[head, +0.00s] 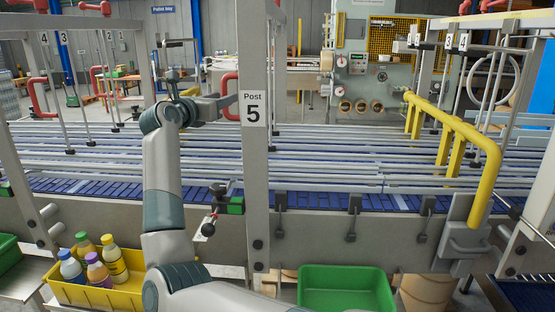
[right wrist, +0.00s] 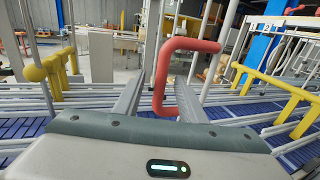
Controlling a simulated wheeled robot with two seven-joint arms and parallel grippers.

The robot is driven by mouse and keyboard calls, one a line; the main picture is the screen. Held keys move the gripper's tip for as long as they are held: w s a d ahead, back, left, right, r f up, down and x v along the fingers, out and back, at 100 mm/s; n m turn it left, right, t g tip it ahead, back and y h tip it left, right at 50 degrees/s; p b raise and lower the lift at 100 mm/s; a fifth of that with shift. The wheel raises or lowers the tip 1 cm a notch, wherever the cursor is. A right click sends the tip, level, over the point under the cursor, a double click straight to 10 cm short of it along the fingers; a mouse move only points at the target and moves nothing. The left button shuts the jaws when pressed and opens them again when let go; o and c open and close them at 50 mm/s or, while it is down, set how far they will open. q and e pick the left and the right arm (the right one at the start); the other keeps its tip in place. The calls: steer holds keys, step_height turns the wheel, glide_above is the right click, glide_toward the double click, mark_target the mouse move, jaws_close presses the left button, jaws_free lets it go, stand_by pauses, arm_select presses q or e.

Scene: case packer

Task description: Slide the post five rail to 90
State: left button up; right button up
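The post labelled "Post 5" (head: 253,150) stands upright in the middle of the head view, on the near side of the conveyor. A red C-shaped handle (head: 230,84) shows just left of the post. My right gripper (head: 222,103) is at this handle. In the right wrist view the handle (right wrist: 163,75) stands between the two grey fingers (right wrist: 158,90), with visible gaps, so the gripper looks open around it. Long grey guide rails (head: 330,165) run across the blue conveyor (head: 340,200). I cannot read any rail position. My left gripper is not in view.
A yellow pipe guard (head: 450,125) stands to the right. A yellow crate of bottles (head: 120,289) and a green bin (head: 345,290) are below in front.

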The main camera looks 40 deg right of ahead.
steer(key=b+v, duration=0.2)
steer(key=v, duration=0.5)
stand_by(0.7)
stand_by(0.7)
